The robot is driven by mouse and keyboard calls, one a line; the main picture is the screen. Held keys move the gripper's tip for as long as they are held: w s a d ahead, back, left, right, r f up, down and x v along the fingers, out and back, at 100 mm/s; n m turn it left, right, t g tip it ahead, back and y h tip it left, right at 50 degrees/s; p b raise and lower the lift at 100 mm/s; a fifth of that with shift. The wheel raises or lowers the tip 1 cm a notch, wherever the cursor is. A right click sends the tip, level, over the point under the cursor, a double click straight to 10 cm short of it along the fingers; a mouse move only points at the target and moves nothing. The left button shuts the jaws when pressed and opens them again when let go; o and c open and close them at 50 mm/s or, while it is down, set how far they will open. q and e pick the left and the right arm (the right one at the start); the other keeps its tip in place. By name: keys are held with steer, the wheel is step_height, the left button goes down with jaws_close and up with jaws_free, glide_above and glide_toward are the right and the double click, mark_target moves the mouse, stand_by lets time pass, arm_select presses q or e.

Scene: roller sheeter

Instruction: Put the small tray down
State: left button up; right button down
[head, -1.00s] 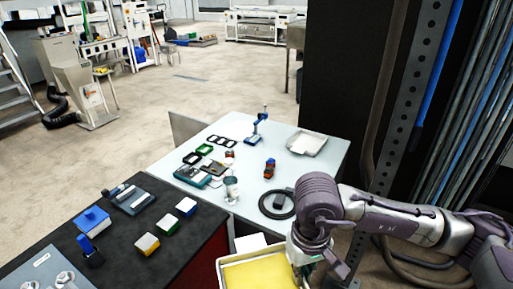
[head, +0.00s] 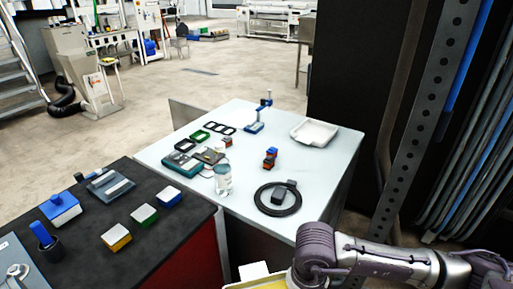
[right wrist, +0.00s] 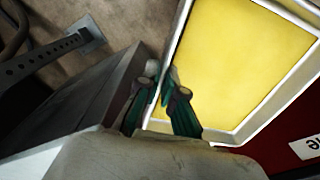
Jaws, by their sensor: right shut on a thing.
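My right gripper (right wrist: 168,88) is shut on the rim of a white-walled tray (right wrist: 297,20) with a flat yellow inside, seen large in the right wrist view. In the head view, only a strip of this tray (head: 271,285) shows at the bottom edge, in front of the light table; the gripper's fingers are out of that view. Another tray, white and shallow (head: 315,133), lies at the far right of the light table. My left gripper is not in view.
The light table (head: 320,170) holds a coiled black cable (head: 277,199), a clear cup (head: 222,180), small blocks (head: 270,158) and frames. Its right part has bare room. A black-topped bench (head: 70,245) at left holds several colored blocks. A dark rack stands at right.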

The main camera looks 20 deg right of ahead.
arm_select(q)
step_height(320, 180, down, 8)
steer(key=b, duration=0.5)
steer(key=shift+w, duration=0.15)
arm_select(e)
step_height(320, 180, down, 12)
steer(key=s, duration=0.1)
steer(key=shift+s+d, duration=0.2)
steer(key=shift+s, duration=0.05)
